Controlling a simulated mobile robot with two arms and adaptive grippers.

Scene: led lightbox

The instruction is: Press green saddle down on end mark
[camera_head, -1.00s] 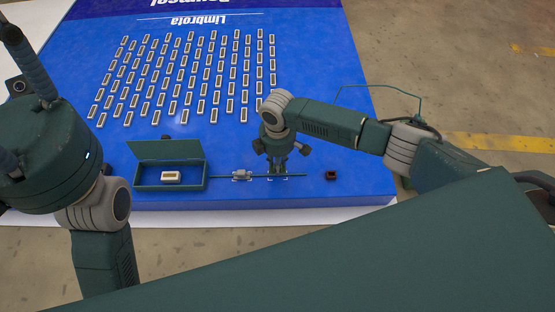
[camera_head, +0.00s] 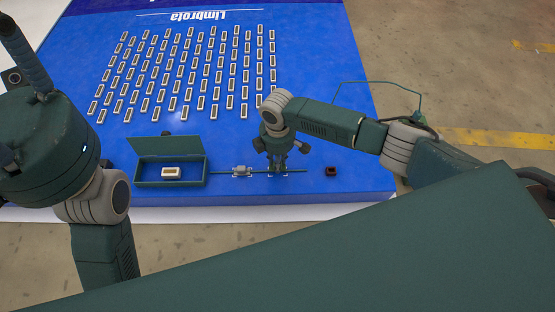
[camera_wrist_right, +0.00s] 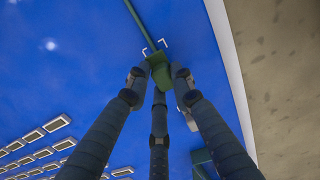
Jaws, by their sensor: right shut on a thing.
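The green saddle (camera_wrist_right: 159,72) is between the three fingertips of my right gripper (camera_wrist_right: 158,75) in the right wrist view. My right gripper (camera_head: 277,168) is shut on it, over the right part of the thin green rod (camera_head: 219,172). White corner marks (camera_wrist_right: 164,43) show beside the saddle, which is at or just above the rod; the exact contact is hidden by the fingers. A grey saddle (camera_head: 241,170) sits on the rod to the left, within its own white marks. My left gripper (camera_head: 45,150) is at the left edge, fingertips cut off.
An open green box (camera_head: 143,184) with a raised lid stands left of the rod and holds a pale module (camera_head: 171,173). A small dark red block (camera_head: 331,170) lies to the right. Rows of small modules (camera_head: 190,75) cover the back of the blue table (camera_head: 330,110).

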